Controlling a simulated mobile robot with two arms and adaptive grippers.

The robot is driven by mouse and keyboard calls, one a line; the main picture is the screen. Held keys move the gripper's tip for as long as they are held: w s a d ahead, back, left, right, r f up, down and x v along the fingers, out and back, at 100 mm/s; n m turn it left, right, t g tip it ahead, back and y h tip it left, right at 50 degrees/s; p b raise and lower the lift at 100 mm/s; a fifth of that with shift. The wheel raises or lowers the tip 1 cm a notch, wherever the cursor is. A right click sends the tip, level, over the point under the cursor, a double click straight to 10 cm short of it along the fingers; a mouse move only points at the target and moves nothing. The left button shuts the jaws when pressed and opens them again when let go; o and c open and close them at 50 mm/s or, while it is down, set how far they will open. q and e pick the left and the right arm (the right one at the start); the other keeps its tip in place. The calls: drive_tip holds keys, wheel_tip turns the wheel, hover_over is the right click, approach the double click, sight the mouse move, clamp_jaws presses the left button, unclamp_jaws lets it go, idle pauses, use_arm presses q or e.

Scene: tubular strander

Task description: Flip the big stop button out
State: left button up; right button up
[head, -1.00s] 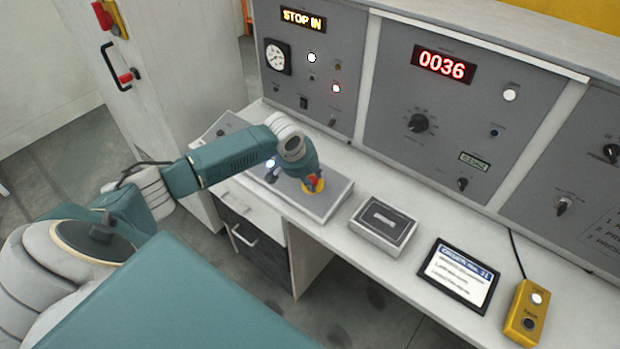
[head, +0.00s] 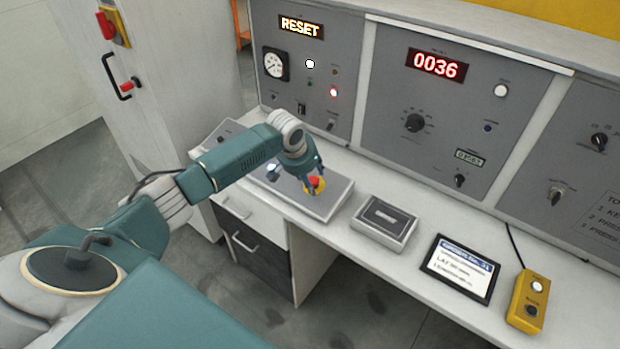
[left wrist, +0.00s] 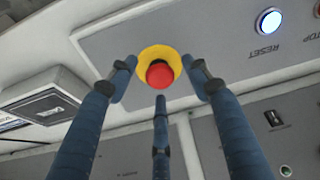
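The big red stop button (head: 314,182) with its yellow collar (head: 320,188) sits on a low grey box (head: 334,203) on the desk. In the left wrist view the red button (left wrist: 160,76) and yellow collar (left wrist: 152,54) show in the middle. My left gripper (head: 311,172) is right at the button and partly covers it. In the left wrist view the three fingers of my left gripper (left wrist: 158,72) are spread, two beside the collar and one below, with gaps to the red cap. My right gripper is not in view. The display (head: 301,27) reads RESET.
A lit button marked RESET (left wrist: 269,22) is on the same box. A small dark-topped box (head: 385,222), a tablet (head: 460,268) and a yellow two-button pendant (head: 528,300) stand to the right. Upright panels with knobs rise behind the desk.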

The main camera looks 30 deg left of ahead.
use_arm(q)
drive_tip(key=shift+w, duration=0.1)
drive_tip(key=v, duration=1.2)
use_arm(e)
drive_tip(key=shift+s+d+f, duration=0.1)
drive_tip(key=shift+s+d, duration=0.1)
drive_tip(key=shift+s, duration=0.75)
